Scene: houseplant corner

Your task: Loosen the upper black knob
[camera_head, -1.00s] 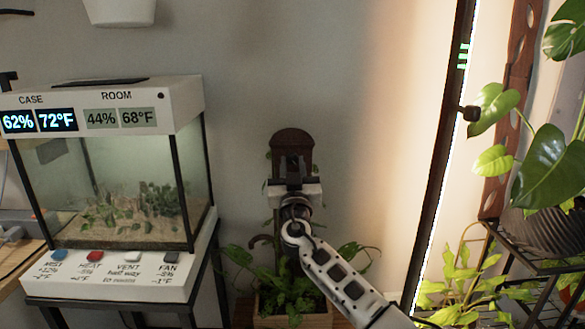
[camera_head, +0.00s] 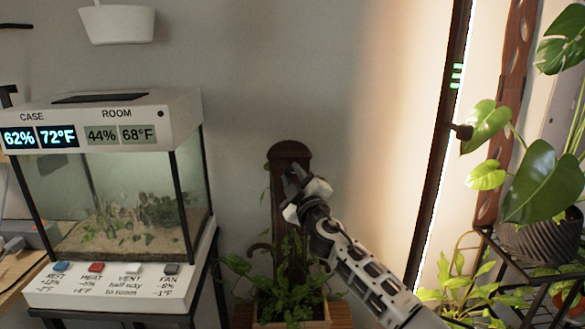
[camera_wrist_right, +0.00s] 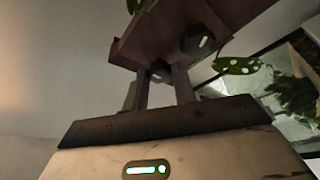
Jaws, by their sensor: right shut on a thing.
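A dark brown wooden post (camera_head: 290,152) with a rounded top stands in a planter against the wall. My right gripper (camera_head: 294,181) is at its upper part, tilted in the head view. In the right wrist view, the two fingers (camera_wrist_right: 161,88) are shut on the upper black knob (camera_wrist_right: 160,70), near the post's end. The knob is hidden by the gripper in the head view. A second black knob (camera_wrist_right: 198,42) with a white mark sits further along the post, clear of the fingers. My left gripper is not in view.
A glass case (camera_head: 120,190) with a lit display and buttons stands at the left. The wooden planter (camera_head: 310,315) holds leafy plants around the post's foot. A lamp pole (camera_head: 437,170) and a plant stand (camera_head: 520,265) are at the right. A white pot (camera_head: 118,25) hangs above.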

